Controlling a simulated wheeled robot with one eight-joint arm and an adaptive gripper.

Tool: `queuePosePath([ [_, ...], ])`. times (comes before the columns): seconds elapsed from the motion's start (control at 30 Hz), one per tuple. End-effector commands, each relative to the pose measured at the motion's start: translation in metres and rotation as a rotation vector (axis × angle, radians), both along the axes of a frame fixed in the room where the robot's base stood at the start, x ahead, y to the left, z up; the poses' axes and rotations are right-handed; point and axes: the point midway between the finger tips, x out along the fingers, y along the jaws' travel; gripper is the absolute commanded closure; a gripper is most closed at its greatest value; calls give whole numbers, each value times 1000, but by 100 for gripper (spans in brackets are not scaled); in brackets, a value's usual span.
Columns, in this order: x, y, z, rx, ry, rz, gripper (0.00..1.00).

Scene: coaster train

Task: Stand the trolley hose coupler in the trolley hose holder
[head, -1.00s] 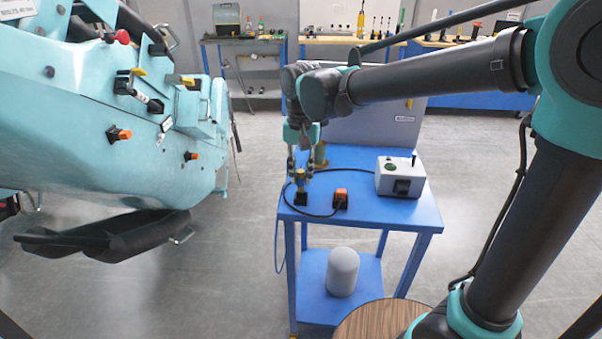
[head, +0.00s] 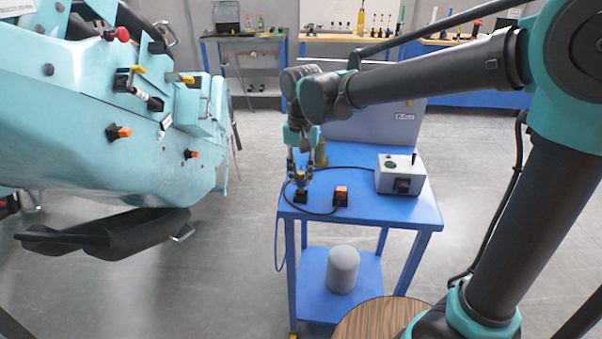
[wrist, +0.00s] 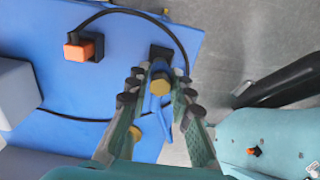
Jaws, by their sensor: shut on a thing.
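The trolley hose coupler (head: 301,180), with a yellow band, is between the fingers of my gripper (head: 301,170). In the wrist view the gripper (wrist: 160,85) is shut on the coupler (wrist: 161,87), whose end is grey-blue. The black square trolley hose holder (head: 301,198) sits near the front left corner of the blue trolley top (head: 370,214). The coupler is roughly upright over it. In the wrist view the holder (wrist: 160,51) shows just past the coupler's end, partly covered. I cannot tell whether the two touch.
An orange-topped black block (head: 341,197) stands right of the holder, with a black cable looping nearby. A grey box (head: 400,178) is farther right. A yellowish cylinder (head: 320,153) stands behind the gripper. A large teal machine (head: 100,120) fills the left side.

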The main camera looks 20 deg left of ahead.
Motion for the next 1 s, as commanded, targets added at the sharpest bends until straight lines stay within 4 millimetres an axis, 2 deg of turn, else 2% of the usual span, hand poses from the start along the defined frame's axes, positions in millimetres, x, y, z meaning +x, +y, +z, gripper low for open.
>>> queuePosePath([
  [1.0, 0, 0, -17, 0, 0, 0, 100],
])
